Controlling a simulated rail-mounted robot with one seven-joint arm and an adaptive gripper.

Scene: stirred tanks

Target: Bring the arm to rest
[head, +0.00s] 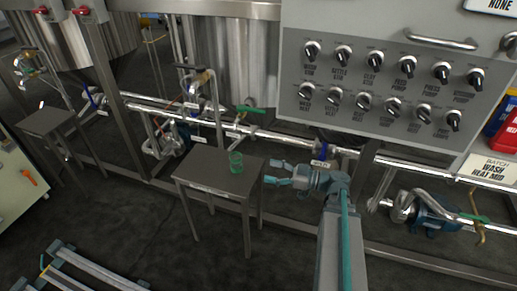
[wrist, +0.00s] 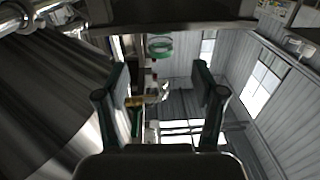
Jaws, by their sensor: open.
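My gripper (head: 277,174) is open and empty beside the right edge of a small dark table (head: 203,176), its fingers pointing left. In the wrist view both fingers of my gripper (wrist: 160,98) stand wide apart with nothing between them. A green see-through beaker (head: 236,167) stands upright on the table, a short way left of the fingertips and apart from them. A green rounded thing (wrist: 160,48) shows beyond the fingers in the wrist view; I cannot tell for sure that it is the beaker.
A grey control panel (head: 375,90) with several knobs stands behind my arm on the right. Steel tanks (head: 236,60) stand at the back. Another small table (head: 48,122) is at the left.

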